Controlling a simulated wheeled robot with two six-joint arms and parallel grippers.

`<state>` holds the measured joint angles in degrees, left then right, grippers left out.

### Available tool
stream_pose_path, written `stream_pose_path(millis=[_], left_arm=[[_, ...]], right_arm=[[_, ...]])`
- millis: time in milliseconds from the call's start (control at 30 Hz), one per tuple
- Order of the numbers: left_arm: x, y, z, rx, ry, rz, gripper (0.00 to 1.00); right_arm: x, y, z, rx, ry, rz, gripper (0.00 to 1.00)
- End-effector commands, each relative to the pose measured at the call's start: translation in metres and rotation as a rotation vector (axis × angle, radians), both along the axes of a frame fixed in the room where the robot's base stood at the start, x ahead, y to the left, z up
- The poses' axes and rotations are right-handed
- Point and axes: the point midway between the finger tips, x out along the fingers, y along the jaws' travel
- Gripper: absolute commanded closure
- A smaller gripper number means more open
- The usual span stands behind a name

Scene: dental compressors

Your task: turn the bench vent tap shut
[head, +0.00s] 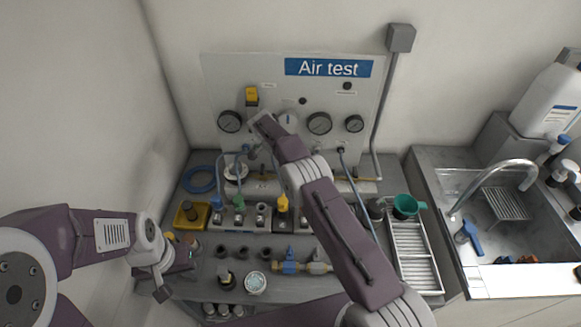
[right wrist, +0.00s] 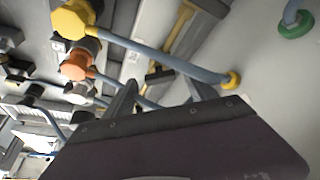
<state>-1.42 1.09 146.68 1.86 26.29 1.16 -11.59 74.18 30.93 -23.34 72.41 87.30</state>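A small tap with a blue handle (head: 289,266) sits on a brass and yellow fitting low on the bench. A yellow-handled part (head: 283,203) stands in the row behind it. I cannot tell from any label which is the bench vent tap. My right gripper (head: 262,128) is up at the Air test panel, and my right arm crosses in front of the bench. In the right wrist view its two fingers (right wrist: 163,92) stand apart, with a blue-grey hose beyond them and nothing clearly held. My left gripper (head: 158,282) hangs at the bench's left end, apart from the taps; its finger opening is unclear.
The Air test panel (head: 216,82) carries round gauges and hoses. A white rack (head: 418,262) and a sink (head: 480,222) are at right. A yellow knob (right wrist: 74,18) and orange knob (right wrist: 79,62) show in the wrist view.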

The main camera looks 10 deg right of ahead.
Motion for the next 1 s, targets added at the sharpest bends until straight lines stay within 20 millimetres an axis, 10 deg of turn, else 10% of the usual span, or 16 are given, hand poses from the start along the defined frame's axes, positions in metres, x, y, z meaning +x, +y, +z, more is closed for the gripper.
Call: stream_pose_path(millis=[233, 600, 933, 1000], left_arm=[[0.0, 0.0, -0.003, 0.0, 0.0, 0.0, 0.64], [0.0, 0.0, 0.001, 0.0, 0.0, 0.0, 0.64], [0.0, 0.0, 0.001, 0.0, 0.0, 0.0, 0.64], [0.0, 0.0, 0.001, 0.0, 0.0, 0.0, 0.64]], right_arm=[[-0.001, 0.004, 0.008, 0.001, -0.002, 0.001, 0.35], [-0.011, 0.03, 0.077, 0.0, -0.001, 0.001, 0.35], [-0.013, 0.033, 0.084, 0.0, 0.001, 0.001, 0.35], [-0.013, 0.033, 0.084, -0.001, 0.003, 0.006, 0.51]])
